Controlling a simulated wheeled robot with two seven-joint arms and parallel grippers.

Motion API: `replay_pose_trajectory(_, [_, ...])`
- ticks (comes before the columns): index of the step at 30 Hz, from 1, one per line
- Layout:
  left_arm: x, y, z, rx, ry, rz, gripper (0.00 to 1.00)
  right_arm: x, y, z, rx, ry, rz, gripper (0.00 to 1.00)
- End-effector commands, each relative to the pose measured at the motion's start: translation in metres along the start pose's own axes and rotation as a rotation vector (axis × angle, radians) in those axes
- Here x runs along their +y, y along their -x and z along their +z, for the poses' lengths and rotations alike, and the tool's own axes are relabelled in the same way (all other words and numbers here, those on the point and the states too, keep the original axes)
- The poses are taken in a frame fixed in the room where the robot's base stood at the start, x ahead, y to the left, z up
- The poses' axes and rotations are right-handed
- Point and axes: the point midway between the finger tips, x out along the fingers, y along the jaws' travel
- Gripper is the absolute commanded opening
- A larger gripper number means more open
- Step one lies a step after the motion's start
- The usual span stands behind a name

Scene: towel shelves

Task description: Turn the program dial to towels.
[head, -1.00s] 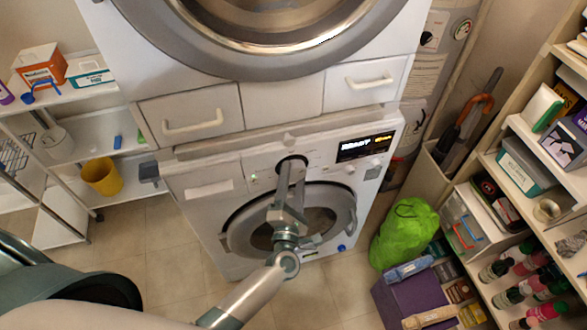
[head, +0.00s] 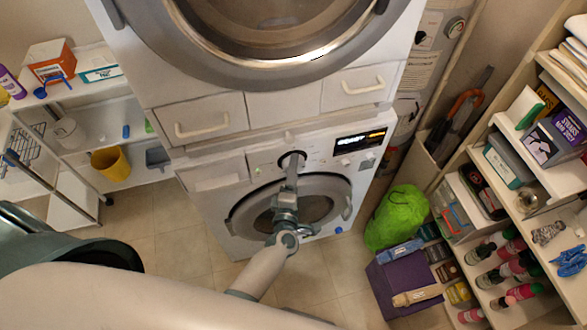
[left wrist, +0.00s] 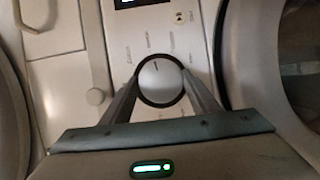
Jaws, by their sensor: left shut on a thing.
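The program dial (left wrist: 160,82) is a round pale knob with a dark ring on the washer's front panel. In the left wrist view it sits between my two finger tips, and its mark points up and slightly left. The labels around it are too small to read. In the head view the dial (head: 291,160) is mostly hidden behind my left gripper (head: 291,164). My left gripper (left wrist: 165,88) is shut on the dial. The washer (head: 222,178) has a lit display (head: 360,141) to the right of the dial. My right gripper is out of view.
A green bag (head: 398,217) and a purple box (head: 408,283) stand on the floor at right. Shelves line both sides.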

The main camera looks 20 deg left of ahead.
Motion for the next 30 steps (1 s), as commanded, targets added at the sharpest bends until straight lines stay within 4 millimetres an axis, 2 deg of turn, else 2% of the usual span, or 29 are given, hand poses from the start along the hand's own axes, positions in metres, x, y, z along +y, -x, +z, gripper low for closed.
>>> replay_pose_trajectory(7, [-0.001,0.0,0.001,-0.002,0.001,-0.001,0.33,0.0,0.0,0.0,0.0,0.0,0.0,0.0])
replay_pose_trajectory(8, [-0.001,0.0,0.001,-0.002,0.001,-0.001,0.6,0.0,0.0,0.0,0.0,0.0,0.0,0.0])
replay_pose_trajectory(9, [-0.001,0.0,0.001,-0.002,0.001,-0.001,0.69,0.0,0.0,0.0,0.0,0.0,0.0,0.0])
replay_pose_trajectory(10, [-0.001,0.0,0.001,-0.002,0.001,-0.001,0.74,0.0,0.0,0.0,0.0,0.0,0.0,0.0])
replay_pose_trajectory(23, [-0.001,0.004,0.0,-0.001,0.002,0.0,0.74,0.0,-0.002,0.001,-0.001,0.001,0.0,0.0])
replay_pose_trajectory(30, [-0.003,0.025,0.0,0.0,0.004,-0.001,0.74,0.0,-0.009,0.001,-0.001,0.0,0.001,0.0])
